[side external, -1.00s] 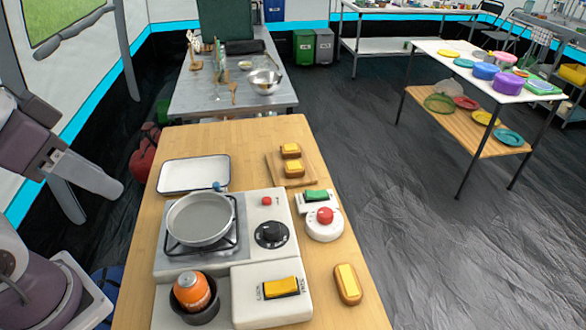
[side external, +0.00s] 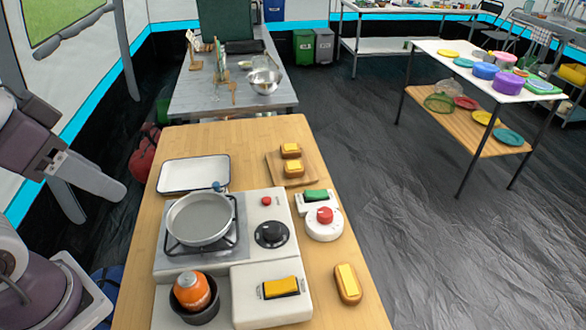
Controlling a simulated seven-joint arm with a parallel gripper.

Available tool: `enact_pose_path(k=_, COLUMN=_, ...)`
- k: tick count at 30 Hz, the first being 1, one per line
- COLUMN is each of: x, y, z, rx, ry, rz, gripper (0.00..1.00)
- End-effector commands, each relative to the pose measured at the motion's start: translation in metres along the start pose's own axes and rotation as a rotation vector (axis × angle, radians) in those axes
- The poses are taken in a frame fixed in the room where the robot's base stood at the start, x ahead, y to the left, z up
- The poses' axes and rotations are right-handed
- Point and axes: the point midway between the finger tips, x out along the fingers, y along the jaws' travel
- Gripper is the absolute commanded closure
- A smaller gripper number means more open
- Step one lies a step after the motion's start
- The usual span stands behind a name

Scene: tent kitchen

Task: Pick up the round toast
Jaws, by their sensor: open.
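Three pieces of brown toast with yellow tops are in view. One toast with rounded ends (side external: 348,284) lies alone on the wooden table at the front right, beside the stove. Two squarer toasts, a far one (side external: 291,151) and a near one (side external: 294,168), lie on a small wooden board (side external: 275,163) at the table's far right. I cannot tell for certain which is the round toast. My gripper (side external: 96,206) is at the left edge, open and empty, left of the table and far from all the toasts.
A stove with a grey pan (side external: 200,219) fills the table's middle. A white tray (side external: 194,175) lies behind it. An orange canister (side external: 192,290) stands in a dark pot at the front. A white timer with a red knob (side external: 324,223) sits right of the stove.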

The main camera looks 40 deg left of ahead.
Motion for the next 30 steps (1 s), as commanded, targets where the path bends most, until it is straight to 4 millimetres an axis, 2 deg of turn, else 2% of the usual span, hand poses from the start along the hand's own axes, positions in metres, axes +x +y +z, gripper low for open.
enact_pose_path(k=1, x=0.000, y=0.000, z=0.000, rx=0.000, ry=0.000, rz=0.000, gripper=0.38)
enact_pose_path(k=4, x=0.000, y=0.000, z=0.000, rx=0.000, ry=0.000, rz=0.000, gripper=0.20)
enact_pose_path(k=14, x=0.001, y=0.004, z=-0.005, rx=-0.022, ry=-0.018, rz=0.015, gripper=0.20)
enact_pose_path(k=17, x=0.011, y=0.024, z=-0.030, rx=-0.147, ry=-0.115, rz=0.098, gripper=0.20)
enact_pose_path(k=19, x=0.026, y=0.045, z=-0.063, rx=-0.305, ry=-0.219, rz=0.194, gripper=0.20)
enact_pose_path(k=23, x=0.073, y=0.072, z=-0.136, rx=-0.659, ry=-0.405, rz=0.376, gripper=0.20)
enact_pose_path(k=25, x=0.110, y=0.075, z=-0.175, rx=-0.871, ry=-0.493, rz=0.466, gripper=0.20)
enact_pose_path(k=26, x=0.128, y=0.074, z=-0.191, rx=-0.964, ry=-0.530, rz=0.503, gripper=0.20)
enact_pose_path(k=27, x=0.153, y=0.070, z=-0.211, rx=-1.093, ry=-0.573, rz=0.551, gripper=0.20)
enact_pose_path(k=29, x=0.197, y=0.058, z=-0.238, rx=-1.297, ry=-0.633, rz=0.618, gripper=0.20)
enact_pose_path(k=30, x=0.229, y=0.047, z=-0.252, rx=-1.437, ry=-0.669, rz=0.660, gripper=0.20)
